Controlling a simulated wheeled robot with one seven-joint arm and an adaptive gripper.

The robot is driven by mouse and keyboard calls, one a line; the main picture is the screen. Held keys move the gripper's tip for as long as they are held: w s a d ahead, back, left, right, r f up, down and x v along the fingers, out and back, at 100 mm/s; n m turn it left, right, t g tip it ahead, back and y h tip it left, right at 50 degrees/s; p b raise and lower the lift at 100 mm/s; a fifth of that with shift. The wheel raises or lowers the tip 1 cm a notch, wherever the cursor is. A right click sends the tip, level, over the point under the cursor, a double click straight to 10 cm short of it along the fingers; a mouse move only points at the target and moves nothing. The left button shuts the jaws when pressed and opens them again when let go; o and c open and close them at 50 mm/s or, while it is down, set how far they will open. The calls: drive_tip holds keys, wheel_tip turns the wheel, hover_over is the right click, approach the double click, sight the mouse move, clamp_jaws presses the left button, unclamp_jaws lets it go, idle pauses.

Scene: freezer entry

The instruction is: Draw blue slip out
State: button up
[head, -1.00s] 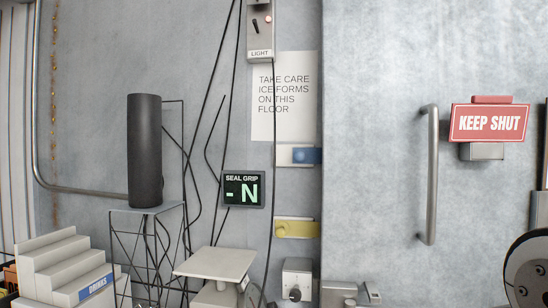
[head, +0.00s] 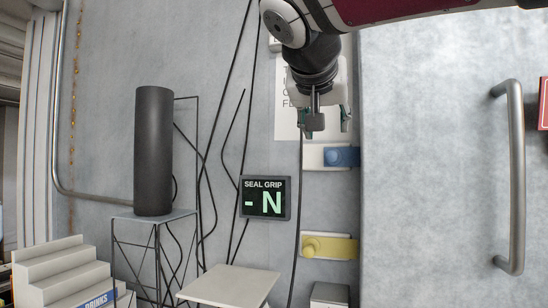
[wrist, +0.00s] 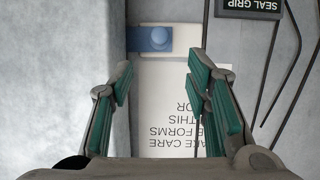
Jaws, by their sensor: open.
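The blue slip (head: 345,156) is a short flat strip with a round knob, lying across the door edge on a white plate (head: 312,157). It also shows in the wrist view (wrist: 137,39), upside down, ahead of the fingers. My gripper (head: 327,123) is just above the slip in the head view, in front of the paper notice. In the wrist view my gripper (wrist: 160,80) is open, with green-padded fingers apart and nothing between them. The slip lies beyond the fingertips, untouched. A yellow slip (head: 335,247) with a knob sits lower on the same edge.
The seal grip display (head: 265,198) reads "- N". A door handle (head: 512,178) stands at the right. A black cylinder (head: 153,150) stands on a wire stand at the left. Black cables (head: 297,215) hang beside the slips. A pale platform (head: 230,285) is below.

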sight(332, 154)
drive_tip(key=p+x, duration=0.1)
drive_tip(key=x, duration=1.2)
drive_tip(key=shift+w+f+p, duration=0.15)
drive_tip(key=shift+f+p, duration=0.1)
drive_tip(key=shift+p, duration=0.15)
clamp_jaws()
